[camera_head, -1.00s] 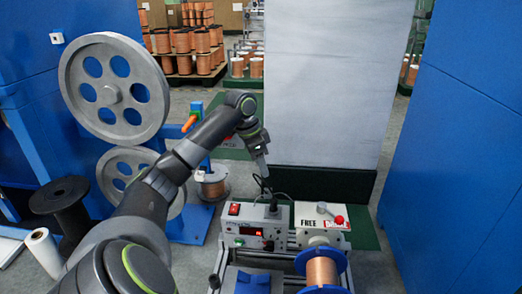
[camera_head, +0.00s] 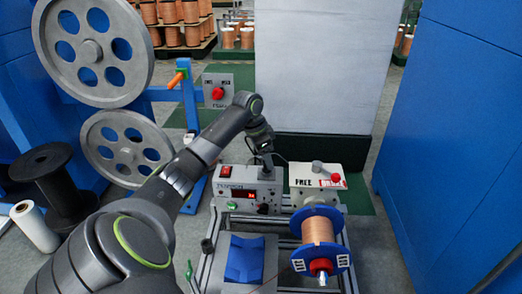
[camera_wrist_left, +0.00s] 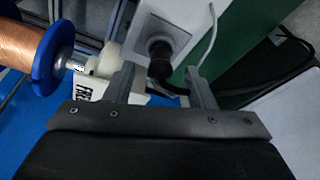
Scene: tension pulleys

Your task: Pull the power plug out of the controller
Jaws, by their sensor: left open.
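The controller (camera_head: 240,190) is a light grey box with a red switch and a lit red display. It also shows in the left wrist view (camera_wrist_left: 176,38). A black power plug (camera_wrist_left: 160,57) sits on the controller's top face, with a cable beside it. My left gripper (camera_head: 266,168) is over the controller's top right, largely hiding the plug in the head view. In the left wrist view the left gripper (camera_wrist_left: 159,72) is open, with its fingers on either side of the plug's near end and gaps visible. My right gripper is not in view.
A box marked FREE and BRAKE (camera_head: 317,182) with a red-knobbed lever stands right of the controller. A copper wire spool (camera_head: 317,230) with blue flanges is in front of it. A red stop button panel (camera_head: 218,92) stands behind. A blue cabinet (camera_head: 455,130) bounds the right.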

